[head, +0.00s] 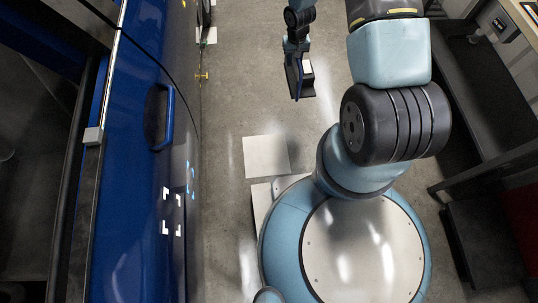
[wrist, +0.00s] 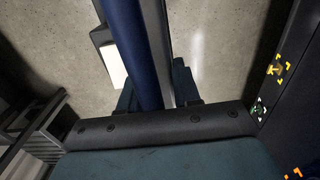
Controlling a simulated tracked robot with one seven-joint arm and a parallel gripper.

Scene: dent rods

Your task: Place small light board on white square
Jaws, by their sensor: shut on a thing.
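My gripper (head: 297,58) is at the top middle of the head view, above the floor, shut on the small light board (head: 293,82). The board is a dark blue and black slab hanging on edge, with a small white patch beside it. In the wrist view the board's blue bar (wrist: 134,55) runs between the fingers of my gripper (wrist: 155,95). A white square (head: 265,156) lies flat on the floor, nearer my base than the gripper and apart from the board. Whether the white patch belongs to the board is unclear.
A blue car door (head: 140,150) with white and blue corner marks stands along the left. Another pale square (head: 261,200) is partly hidden by my base. A dark bench (head: 475,110) stands on the right. Floor between car and gripper is clear.

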